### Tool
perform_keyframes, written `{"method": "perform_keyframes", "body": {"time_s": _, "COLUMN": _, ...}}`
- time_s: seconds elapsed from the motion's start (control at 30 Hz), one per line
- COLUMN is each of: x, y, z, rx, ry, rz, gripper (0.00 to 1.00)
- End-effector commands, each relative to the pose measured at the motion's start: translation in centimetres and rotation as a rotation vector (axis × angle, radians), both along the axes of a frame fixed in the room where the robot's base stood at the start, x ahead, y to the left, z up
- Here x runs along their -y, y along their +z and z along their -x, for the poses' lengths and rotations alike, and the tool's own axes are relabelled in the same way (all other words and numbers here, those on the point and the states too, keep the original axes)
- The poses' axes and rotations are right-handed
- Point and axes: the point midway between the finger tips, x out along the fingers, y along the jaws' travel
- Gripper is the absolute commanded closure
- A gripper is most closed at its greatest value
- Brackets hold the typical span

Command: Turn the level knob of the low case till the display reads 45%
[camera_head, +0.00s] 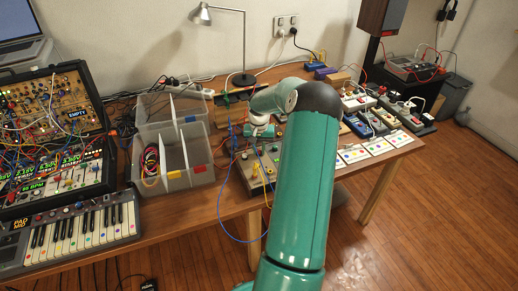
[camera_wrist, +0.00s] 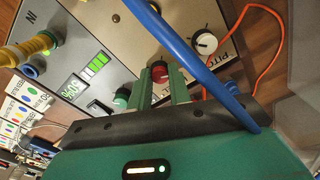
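The low case (camera_head: 252,174) is a grey box on the table, partly hidden behind my arm in the head view. Its grey panel (camera_wrist: 125,50) fills much of the wrist view. A red knob (camera_wrist: 159,72) sits between the fingertips of my gripper (camera_wrist: 161,80), which close in on both its sides with no clear gap. A white knob (camera_wrist: 205,42) marked PITCH is to the right.
A blue cable (camera_wrist: 185,50) crosses close in front of the right finger. A yellow plug (camera_wrist: 30,48) stands in the panel, and an orange cable (camera_wrist: 268,62) loops at the right. A clear divided bin (camera_head: 172,150) stands left of the case. Cards (camera_head: 376,146) lie to the right.

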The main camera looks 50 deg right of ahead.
Motion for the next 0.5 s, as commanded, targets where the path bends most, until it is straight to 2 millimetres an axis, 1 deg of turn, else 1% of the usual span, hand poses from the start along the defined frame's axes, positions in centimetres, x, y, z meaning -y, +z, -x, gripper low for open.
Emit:
{"method": "perform_keyframes", "body": {"time_s": 0.13, "x": -0.01, "y": 0.04, "z": -0.03, "rx": 0.0, "ry": 0.018, "rz": 0.001, "gripper": 1.0}}
{"method": "perform_keyframes", "body": {"time_s": 0.33, "x": 0.02, "y": 0.1, "z": -0.08, "rx": 0.001, "ry": 0.098, "rz": 0.003, "gripper": 1.0}}
{"method": "perform_keyframes", "body": {"time_s": 0.5, "x": 0.04, "y": 0.1, "z": -0.06, "rx": 0.003, "ry": 0.107, "rz": 0.002, "gripper": 1.0}}
